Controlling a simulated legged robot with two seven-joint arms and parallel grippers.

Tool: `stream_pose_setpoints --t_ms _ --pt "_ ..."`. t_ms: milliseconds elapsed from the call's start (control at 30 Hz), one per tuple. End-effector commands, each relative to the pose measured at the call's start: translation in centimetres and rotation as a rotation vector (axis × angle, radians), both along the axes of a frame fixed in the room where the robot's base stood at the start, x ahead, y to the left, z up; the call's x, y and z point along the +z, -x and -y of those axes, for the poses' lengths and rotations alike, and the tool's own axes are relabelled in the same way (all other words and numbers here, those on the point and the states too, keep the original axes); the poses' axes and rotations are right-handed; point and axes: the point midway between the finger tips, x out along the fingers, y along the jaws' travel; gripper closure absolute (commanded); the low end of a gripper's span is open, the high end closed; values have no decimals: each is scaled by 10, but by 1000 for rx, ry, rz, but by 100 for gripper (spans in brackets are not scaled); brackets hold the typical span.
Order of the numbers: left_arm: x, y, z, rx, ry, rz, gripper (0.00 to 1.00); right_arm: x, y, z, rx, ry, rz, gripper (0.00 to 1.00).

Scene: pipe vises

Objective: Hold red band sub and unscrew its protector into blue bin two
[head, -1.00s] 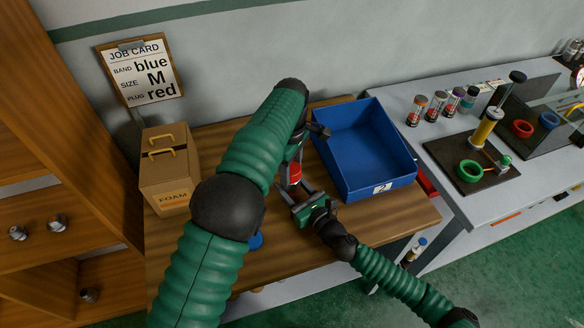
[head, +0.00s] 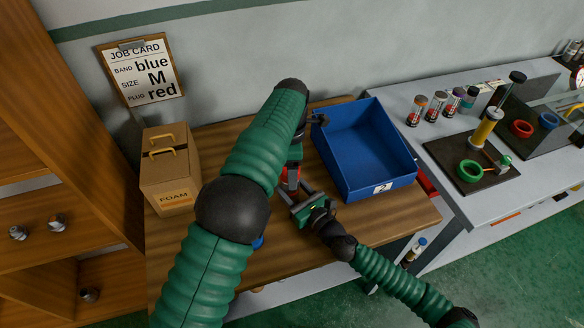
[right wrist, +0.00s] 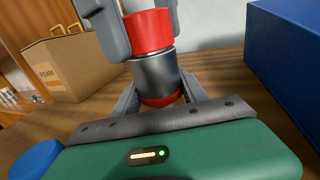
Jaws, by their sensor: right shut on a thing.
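The red band sub (right wrist: 154,72) stands upright in the right wrist view, a grey metal body with a red upper section and a red ring at its lower end. I cannot tell where its protector begins. My left gripper (right wrist: 142,22) comes from above, its grey fingers closed on both sides of the upper section. My right gripper (head: 296,192) is shut on the lower end, which also shows between its fingers in the right wrist view (right wrist: 160,101). In the head view my left arm hides most of the sub. Blue bin two (head: 383,187) stands empty just right of both grippers.
A cardboard FOAM box (head: 168,172) stands left on the wooden table (head: 330,240). A blue round thing (right wrist: 36,158) lies near my right gripper, mostly hidden. The grey bench (head: 440,190) at right carries several small jars and a green ring fixture (head: 470,170).

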Motion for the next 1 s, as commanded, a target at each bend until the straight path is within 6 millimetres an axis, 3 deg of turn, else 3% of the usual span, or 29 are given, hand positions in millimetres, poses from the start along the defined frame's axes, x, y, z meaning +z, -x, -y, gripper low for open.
stream_pose_setpoints --t_ms 333,467,567,667,1000 --pt "41 0 0 1 -1 0 28 -1 -2 4 -9 2 -1 100" --pt "45 0 0 -15 -2 -1 33 -1 -2 4 -9 2 -1 100" --pt "45 1 1 -119 -2 -5 33 -1 -3 4 -9 2 -1 100" --pt "47 2 1 -355 -1 -13 33 -1 -3 4 -10 2 -1 100" --pt "61 2 2 -1524 7 -23 33 -1 -2 4 -10 2 -1 100"
